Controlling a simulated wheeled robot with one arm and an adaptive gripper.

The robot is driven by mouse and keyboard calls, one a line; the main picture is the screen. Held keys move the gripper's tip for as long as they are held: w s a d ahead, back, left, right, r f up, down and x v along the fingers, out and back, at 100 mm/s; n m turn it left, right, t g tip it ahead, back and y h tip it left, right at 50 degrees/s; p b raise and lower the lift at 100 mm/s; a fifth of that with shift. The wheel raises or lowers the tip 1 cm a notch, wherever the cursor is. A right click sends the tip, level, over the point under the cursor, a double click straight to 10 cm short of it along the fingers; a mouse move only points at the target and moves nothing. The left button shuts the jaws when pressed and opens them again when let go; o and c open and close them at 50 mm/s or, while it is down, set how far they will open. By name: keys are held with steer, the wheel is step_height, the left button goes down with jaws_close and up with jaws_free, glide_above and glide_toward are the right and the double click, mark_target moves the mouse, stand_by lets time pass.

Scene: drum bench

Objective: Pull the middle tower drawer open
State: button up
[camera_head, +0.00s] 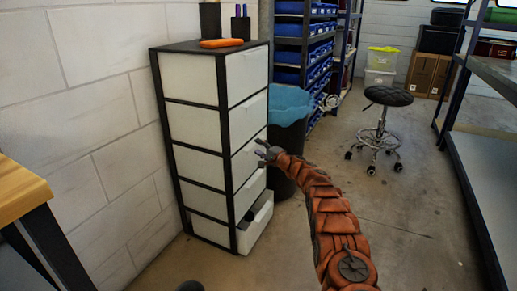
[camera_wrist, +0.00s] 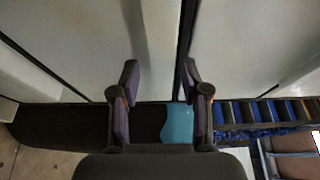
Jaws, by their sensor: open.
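The drawer tower (camera_head: 222,150) has a black frame and white drawers and stands against the left wall. Its middle drawer (camera_head: 243,166) is the third from the top and looks closed, its front partly hidden by my gripper. My gripper (camera_head: 263,150) is at the end of the orange arm, in front of that drawer's right part. In the wrist view my gripper (camera_wrist: 162,85) has its two fingers apart, with a pale drawer front behind them and a dark frame bar near the right finger. Nothing is clearly held. I cannot tell whether the fingers touch the drawer.
The bottom drawer (camera_head: 258,222) stands out, open. A bin with a blue liner (camera_head: 288,104) is close on the tower's right. An orange object (camera_head: 221,43) and pen cups (camera_head: 240,28) are on top. A stool (camera_head: 388,97) stands farther right. A wooden bench (camera_head: 20,188) is at left.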

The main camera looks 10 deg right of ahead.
steer(key=shift+w+a, duration=0.25)
steer(key=shift+w, duration=0.05)
steer(key=shift+w, duration=0.1)
jaws_close()
stand_by(0.4)
steer(key=shift+f, duration=0.1)
